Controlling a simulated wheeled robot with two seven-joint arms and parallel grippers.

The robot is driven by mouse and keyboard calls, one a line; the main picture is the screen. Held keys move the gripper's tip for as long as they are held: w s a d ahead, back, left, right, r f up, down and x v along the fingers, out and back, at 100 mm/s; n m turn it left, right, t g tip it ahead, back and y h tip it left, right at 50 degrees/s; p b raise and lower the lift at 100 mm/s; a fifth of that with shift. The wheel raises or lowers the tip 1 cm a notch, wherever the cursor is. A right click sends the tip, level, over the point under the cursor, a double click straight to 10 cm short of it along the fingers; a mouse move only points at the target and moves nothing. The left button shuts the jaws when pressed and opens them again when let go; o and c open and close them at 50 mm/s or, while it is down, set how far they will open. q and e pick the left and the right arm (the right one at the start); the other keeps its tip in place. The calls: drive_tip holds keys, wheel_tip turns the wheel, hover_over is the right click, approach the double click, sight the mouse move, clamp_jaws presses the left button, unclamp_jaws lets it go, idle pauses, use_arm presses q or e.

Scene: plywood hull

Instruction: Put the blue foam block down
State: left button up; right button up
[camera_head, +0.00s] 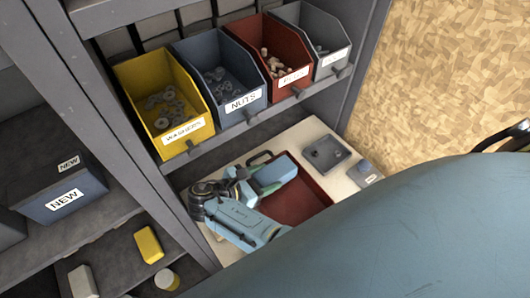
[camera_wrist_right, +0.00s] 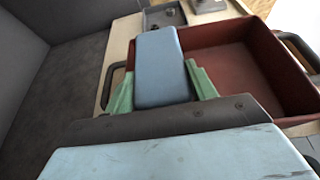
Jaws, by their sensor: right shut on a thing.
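The blue foam block (camera_head: 279,170) is held in my right gripper (camera_head: 264,183). In the right wrist view the block (camera_wrist_right: 160,62) sits between the two green fingers, which press on its sides. The block is above the left part of the red tray (camera_head: 312,199), which also shows in the wrist view (camera_wrist_right: 235,68). The visible part of the tray floor is bare. I cannot tell whether the block touches the tray. My left gripper is not in view.
The tray stands on a pale board (camera_head: 312,131), with a grey dish (camera_head: 326,154) and a small grey box (camera_head: 365,173) beside it. A shelf with yellow (camera_head: 150,83), blue (camera_head: 219,49), red and grey bins is above. A dark box (camera_head: 62,190) stands left.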

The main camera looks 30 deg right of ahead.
drive_tip(key=shift+f, duration=0.35)
drive_tip(key=o, duration=1)
drive_tip(key=shift+r, duration=0.55)
drive_tip(key=v, duration=0.7)
drive_tip(key=shift+a+r, duration=0.2)
